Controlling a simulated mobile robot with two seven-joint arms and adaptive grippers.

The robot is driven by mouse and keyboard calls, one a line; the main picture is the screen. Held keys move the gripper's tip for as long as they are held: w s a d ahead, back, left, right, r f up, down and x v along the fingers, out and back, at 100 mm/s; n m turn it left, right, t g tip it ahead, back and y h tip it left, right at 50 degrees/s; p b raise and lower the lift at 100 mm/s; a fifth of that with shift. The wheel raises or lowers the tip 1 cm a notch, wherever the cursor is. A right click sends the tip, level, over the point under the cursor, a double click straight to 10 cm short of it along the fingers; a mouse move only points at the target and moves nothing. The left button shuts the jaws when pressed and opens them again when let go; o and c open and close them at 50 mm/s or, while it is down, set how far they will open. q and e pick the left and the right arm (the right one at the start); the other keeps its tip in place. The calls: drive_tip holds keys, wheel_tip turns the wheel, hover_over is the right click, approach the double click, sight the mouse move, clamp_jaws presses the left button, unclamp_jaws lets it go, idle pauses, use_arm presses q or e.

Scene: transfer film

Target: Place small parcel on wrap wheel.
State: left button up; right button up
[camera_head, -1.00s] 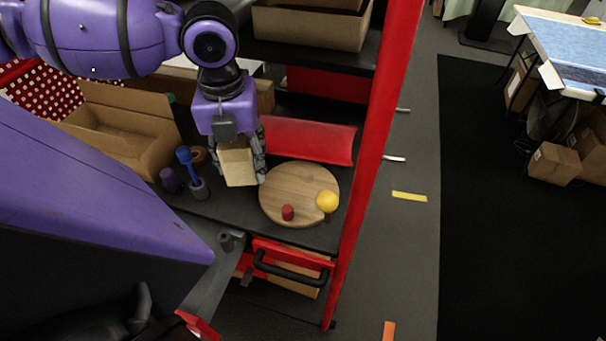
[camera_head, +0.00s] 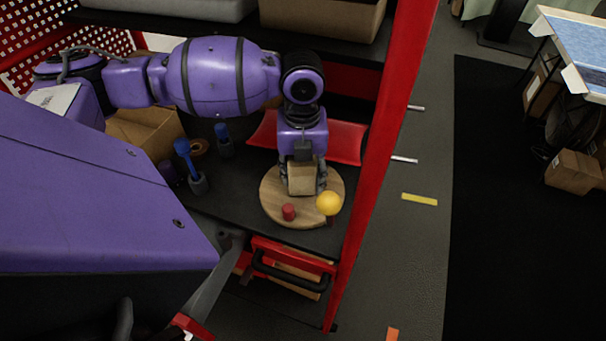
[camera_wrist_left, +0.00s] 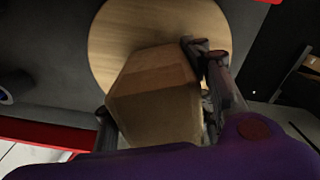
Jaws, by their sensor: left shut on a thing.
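The small parcel (camera_head: 301,179) is a brown cardboard box held between the fingers of my left gripper (camera_head: 303,184), which is shut on it. The wrap wheel (camera_head: 272,206) is a round wooden disc on the dark shelf, with a red knob (camera_head: 288,212) and a yellow ball (camera_head: 328,203) at its front edge. The parcel is over the back part of the wheel; I cannot tell if it touches it. In the left wrist view the parcel (camera_wrist_left: 155,95) sits between the fingers in front of the wheel (camera_wrist_left: 115,40). My right gripper is not in view.
A red curved tray (camera_head: 345,142) lies behind the wheel. Blue-handled tools (camera_head: 186,150) and an open cardboard box (camera_head: 150,128) stand to the left. A red post (camera_head: 375,140) rises close on the right. A drawer with a black handle (camera_head: 290,275) is below.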

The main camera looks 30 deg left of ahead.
use_arm(q)
drive_tip(key=shift+f, duration=0.35)
drive_tip(key=shift+f, duration=0.15)
drive_tip(key=o, duration=1.4)
drive_tip(key=shift+c, duration=0.2)
wheel_tip(320, 180, up, 12)
drive_tip(key=shift+r, duration=0.1)
